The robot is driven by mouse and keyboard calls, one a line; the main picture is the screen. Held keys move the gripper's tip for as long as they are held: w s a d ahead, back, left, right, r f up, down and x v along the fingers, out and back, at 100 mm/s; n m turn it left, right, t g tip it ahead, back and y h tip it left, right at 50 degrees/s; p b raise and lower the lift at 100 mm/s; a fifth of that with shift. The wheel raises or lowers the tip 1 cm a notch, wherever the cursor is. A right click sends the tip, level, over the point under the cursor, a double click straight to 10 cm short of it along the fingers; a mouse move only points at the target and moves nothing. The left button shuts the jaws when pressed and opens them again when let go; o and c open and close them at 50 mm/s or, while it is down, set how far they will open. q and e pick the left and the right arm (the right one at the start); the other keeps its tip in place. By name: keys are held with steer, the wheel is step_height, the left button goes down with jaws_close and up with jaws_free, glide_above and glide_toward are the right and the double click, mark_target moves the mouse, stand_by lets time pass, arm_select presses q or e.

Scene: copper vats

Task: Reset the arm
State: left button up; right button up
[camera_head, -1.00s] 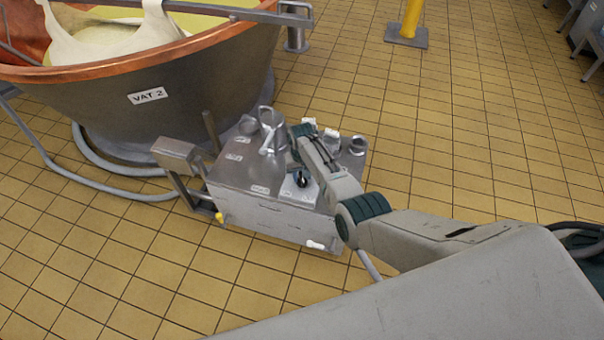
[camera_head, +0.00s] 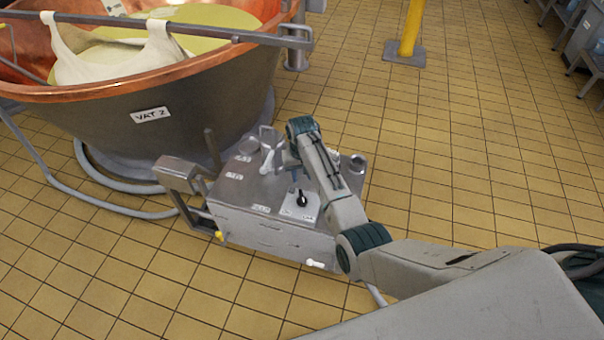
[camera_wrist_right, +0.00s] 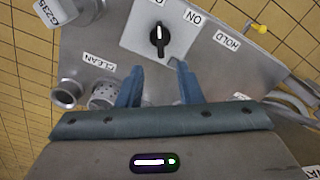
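My right arm (camera_head: 330,190) reaches from the lower right over a grey metal control box (camera_head: 270,220). My right gripper (camera_wrist_right: 157,66) shows two blue fingers standing apart with nothing between them in the wrist view. They are above the box top, close to a plate with a black rotary knob (camera_wrist_right: 159,39) that has an ON label. I cannot tell the exact height over the box. In the head view the knob (camera_head: 302,199) shows left of my forearm, and the gripper's fingers are mostly hidden. My left gripper is not in view.
A copper-rimmed vat (camera_head: 152,114) labelled VAT 2 stands behind the box at left, with a white cloth (camera_head: 120,62) hung from a bar. A hose lies around its base. A yellow post (camera_head: 411,30) stands at the back.

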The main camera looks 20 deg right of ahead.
stand_by(0.5)
steer(key=s+d+f+t, duration=0.1)
steer(key=s+d, duration=0.3)
steer(key=s, duration=0.6)
steer(key=s+d+f+t, duration=0.1)
steer(key=s+d, duration=0.2)
steer(key=s, duration=0.8)
steer(key=s+d+r+n+t, duration=0.1)
steer(key=s+r, duration=0.5)
steer(key=s, duration=0.3)
steer(key=s+r+n+t, duration=0.1)
steer(key=s+r, duration=0.5)
steer(key=s, duration=0.4)
step_height(320, 180, down, 30)
steer(key=d+r+g+h, duration=0.1)
steer(key=d+g, duration=0.1)
steer(key=d, duration=0.1)
steer(key=s+d+f+m, duration=0.1)
steer(key=s+f, duration=1.6)
steer(key=f, duration=0.3)
steer(key=shift+s+f+g, duration=0.2)
steer(key=shift+f+g, duration=0.2)
